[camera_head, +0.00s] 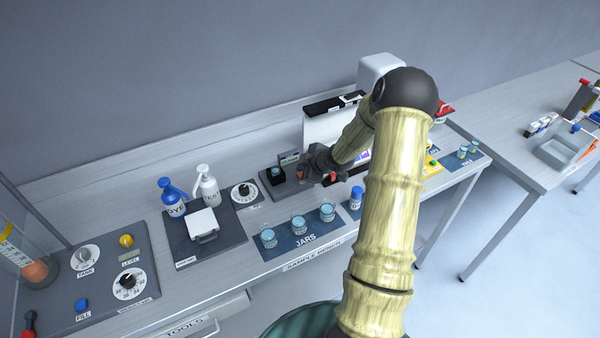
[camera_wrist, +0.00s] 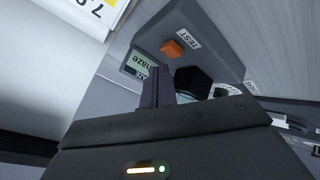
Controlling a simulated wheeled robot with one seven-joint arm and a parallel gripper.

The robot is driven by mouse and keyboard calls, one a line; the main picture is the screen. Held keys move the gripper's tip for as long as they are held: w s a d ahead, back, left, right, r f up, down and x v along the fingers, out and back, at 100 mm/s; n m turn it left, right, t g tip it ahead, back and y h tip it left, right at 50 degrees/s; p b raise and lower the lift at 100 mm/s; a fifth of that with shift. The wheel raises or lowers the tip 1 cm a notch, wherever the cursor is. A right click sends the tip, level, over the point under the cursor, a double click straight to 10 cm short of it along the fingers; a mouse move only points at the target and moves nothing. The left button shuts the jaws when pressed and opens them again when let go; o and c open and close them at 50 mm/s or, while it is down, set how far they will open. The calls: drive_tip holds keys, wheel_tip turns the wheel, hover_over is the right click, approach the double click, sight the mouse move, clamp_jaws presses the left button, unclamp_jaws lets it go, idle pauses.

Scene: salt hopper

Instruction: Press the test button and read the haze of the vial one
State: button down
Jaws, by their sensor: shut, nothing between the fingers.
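The haze meter (camera_head: 268,186) is a dark grey box on the bench, left of my gripper in the head view. Its orange test button (camera_wrist: 173,48) shows clearly in the wrist view beside a white TEST label. Its small display (camera_wrist: 138,64) reads "haze" upside down; no value is legible. A black well (camera_wrist: 192,82) is partly behind my fingers, and a small teal spot in it in the head view may be the vial. My gripper (camera_wrist: 156,84) is shut and empty, close to the meter and apart from the button in the wrist picture.
A mat marked JARS (camera_head: 305,244) with several jars lies in front. A dial box (camera_head: 244,193), white bottle (camera_head: 207,186) and blue bottle (camera_head: 173,196) stand left. A white panel (camera_head: 320,128) stands behind my gripper. My arm hides part of the bench.

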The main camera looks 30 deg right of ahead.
drive_tip(key=shift+r+p, duration=2.35)
drive_tip(key=shift+r, duration=0.15)
drive_tip(key=s+a+r+m+g, duration=0.2)
drive_tip(key=s+a+r+m, duration=0.2)
drive_tip(key=s+a, duration=0.2)
drive_tip(key=s+a+r+m+g+h, duration=0.1)
drive_tip(key=s+a+r+m, duration=0.3)
drive_tip(key=s, duration=0.7)
drive_tip(key=s+a+r+m+g+h, duration=0.1)
drive_tip(key=s+a+r+m+g, duration=0.2)
drive_tip(key=s+a, duration=0.5)
drive_tip(key=shift+s+r+m, duration=0.4)
drive_tip(key=shift+s+r, duration=0.1)
drive_tip(key=shift+r, duration=0.25)
drive_tip(key=shift+a, duration=0.1)
